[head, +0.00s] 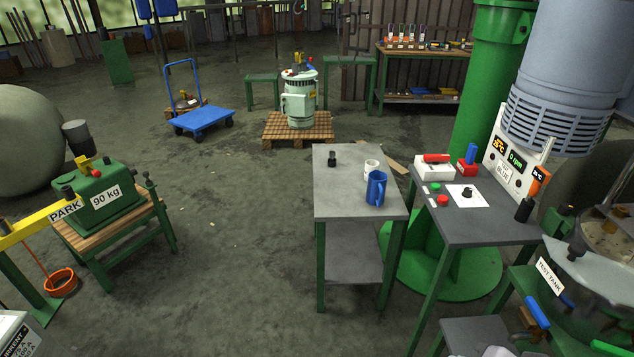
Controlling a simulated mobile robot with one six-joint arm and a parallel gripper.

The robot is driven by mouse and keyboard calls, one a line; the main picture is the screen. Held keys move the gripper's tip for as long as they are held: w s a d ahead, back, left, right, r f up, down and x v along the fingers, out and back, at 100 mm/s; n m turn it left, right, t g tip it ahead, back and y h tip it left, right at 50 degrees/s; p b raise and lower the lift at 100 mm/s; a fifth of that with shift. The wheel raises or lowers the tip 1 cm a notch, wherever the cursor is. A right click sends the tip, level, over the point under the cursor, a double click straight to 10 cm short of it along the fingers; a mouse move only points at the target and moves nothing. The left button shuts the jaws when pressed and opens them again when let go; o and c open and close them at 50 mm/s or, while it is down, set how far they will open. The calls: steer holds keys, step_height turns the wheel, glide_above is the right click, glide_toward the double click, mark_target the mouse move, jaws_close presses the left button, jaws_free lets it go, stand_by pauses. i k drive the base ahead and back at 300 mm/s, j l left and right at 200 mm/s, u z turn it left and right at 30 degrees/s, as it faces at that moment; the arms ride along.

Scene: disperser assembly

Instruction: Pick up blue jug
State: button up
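The blue jug (376,188) stands upright near the right edge of a small grey-topped table (345,205) with green legs. Its handle is on its right side. A white cup (371,166) stands just behind it, and a small dark object (332,162) stands on the same tabletop to the back left. Nothing is touching the jug from my arm. My gripper is not in view.
A control table (470,222) with switches and a panel stands close on the right, beside a thick green column (488,90). A blue trolley (204,121) and a pallet (275,126) lie farther back. Floor left of the small table is clear.

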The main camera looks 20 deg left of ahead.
mark_target(377, 191)
steer(key=i+j+u, duration=0.15)
steer(key=i+j, duration=0.15)
steer(key=i, duration=0.15)
steer(key=i+j+u, duration=0.15)
steer(key=i, duration=0.3)
steer(key=i+j+u, duration=0.1)
steer(key=i+j, duration=0.15)
steer(key=i, duration=0.2)
steer(key=i+j+u, duration=0.15)
steer(key=i, duration=0.35)
steer(key=i+l+u, duration=0.1)
steer(key=i+l, duration=0.15)
steer(key=l, duration=0.1)
